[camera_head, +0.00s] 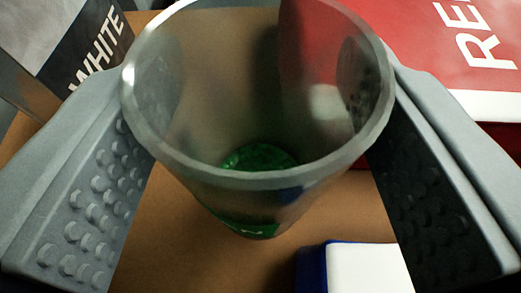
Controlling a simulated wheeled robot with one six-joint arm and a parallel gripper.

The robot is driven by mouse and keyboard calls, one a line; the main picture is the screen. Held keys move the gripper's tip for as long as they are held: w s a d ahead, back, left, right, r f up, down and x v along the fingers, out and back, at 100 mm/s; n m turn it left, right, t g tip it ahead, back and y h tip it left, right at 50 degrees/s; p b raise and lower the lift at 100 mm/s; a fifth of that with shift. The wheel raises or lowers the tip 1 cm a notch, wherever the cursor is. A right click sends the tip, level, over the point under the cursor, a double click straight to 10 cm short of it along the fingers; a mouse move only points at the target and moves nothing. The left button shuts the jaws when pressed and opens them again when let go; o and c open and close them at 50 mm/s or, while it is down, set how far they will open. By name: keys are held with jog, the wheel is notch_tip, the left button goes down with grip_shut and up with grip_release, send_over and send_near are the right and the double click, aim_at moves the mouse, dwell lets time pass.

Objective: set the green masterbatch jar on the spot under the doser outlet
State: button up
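The clear jar (270,195) with green material (262,158) at its bottom stands open-topped in the middle of the head camera view, seen from above at a slant. My gripper (262,120) has one grey studded finger on each side of it. Both fingers press against the jar wall just below the rim, and the pads show through the clear wall. I cannot tell whether the jar's base touches the brown surface below. The doser outlet and the spot under it are not recognisable in this view.
A red box or label with white "RE" lettering (460,45) lies at upper right. A black label reading "WHITE" (95,50) is at upper left. A blue-edged white block (365,268) is close at lower right. Bare brown surface (180,250) shows at lower left.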

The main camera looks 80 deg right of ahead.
aim_at(260, 218)
jog(key=shift+f, duration=1.45)
jog(key=shift+f, duration=0.1)
jog(key=o, duration=1.5)
jog(key=v, duration=1.2)
jog(key=shift+r, duration=0.25)
